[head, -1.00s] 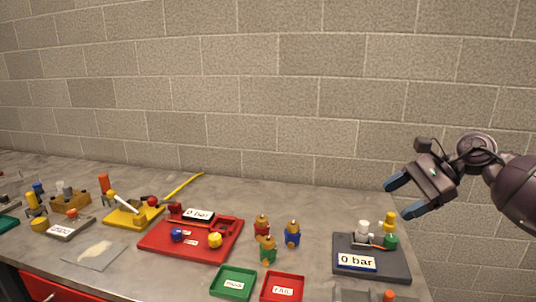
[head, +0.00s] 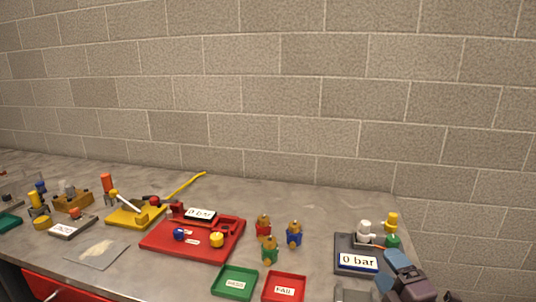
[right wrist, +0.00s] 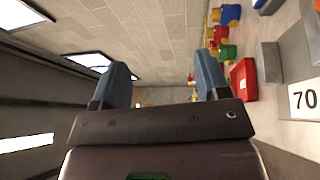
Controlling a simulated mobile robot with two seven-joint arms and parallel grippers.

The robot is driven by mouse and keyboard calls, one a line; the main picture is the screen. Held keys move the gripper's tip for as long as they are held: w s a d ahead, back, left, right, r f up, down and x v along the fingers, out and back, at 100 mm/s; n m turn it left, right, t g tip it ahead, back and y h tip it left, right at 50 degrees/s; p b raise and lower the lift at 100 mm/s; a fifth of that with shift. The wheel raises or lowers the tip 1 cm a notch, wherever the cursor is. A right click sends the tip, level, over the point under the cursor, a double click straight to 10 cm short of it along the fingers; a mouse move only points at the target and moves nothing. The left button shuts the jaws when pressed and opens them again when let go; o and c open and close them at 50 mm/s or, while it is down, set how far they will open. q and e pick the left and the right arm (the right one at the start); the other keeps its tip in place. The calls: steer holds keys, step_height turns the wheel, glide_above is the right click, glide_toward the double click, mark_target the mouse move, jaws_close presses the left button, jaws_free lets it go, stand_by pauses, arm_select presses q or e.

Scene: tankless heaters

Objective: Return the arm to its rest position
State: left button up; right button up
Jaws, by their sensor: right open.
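My right gripper (head: 392,272) is at the lower right of the head view, low in front of the grey gauge block marked "0 bar" (head: 346,243), and overlaps its right part in the picture. In the right wrist view its two blue fingers (right wrist: 162,85) stand wide apart with nothing between them. My left gripper is in neither view.
The workbench (head: 310,214) holds a red tray fixture (head: 150,245), several small coloured heater pieces (head: 270,255), a green PASS tray (head: 234,296) and a red FAIL tray (head: 284,300). A yellow stand (head: 122,219) is left. A brick wall (head: 270,90) rises behind.

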steer(key=s+d+f+m+g+h, duration=0.1)
steer(key=s+f+m+h, duration=0.1)
steer(key=m, duration=0.1)
steer(key=s+d+f+m+g+h, duration=0.1)
steer(key=s+f+m+g+h, duration=0.1)
steer(key=s+f+m, duration=0.1)
steer(key=s+d+f+m+g+h, duration=0.1)
steer(key=s+f+m+h, duration=0.1)
steer(key=f+m, duration=0.1)
steer(key=shift+s+d+f+m, duration=0.15)
steer(key=shift+s+d+m, duration=0.15)
steer(key=shift+m, duration=0.1)
steer(key=s+f+m+g, duration=0.5)
steer(key=s+g, duration=0.1)
steer(key=s, duration=0.5)
steer(key=s+f+m+g, duration=0.4)
steer(key=s+m+g, duration=0.2)
steer(key=s, duration=0.6)
steer(key=w+a+f+n+t+y+b, duration=0.1)
steer(key=w+f+t+b, duration=0.3)
steer(key=w+f+t, duration=0.4)
step_height(320, 180, down, 6)
steer(key=shift+a+f+y, duration=0.15)
steer(key=shift+f+y, duration=0.05)
steer(key=shift+y, duration=0.1)
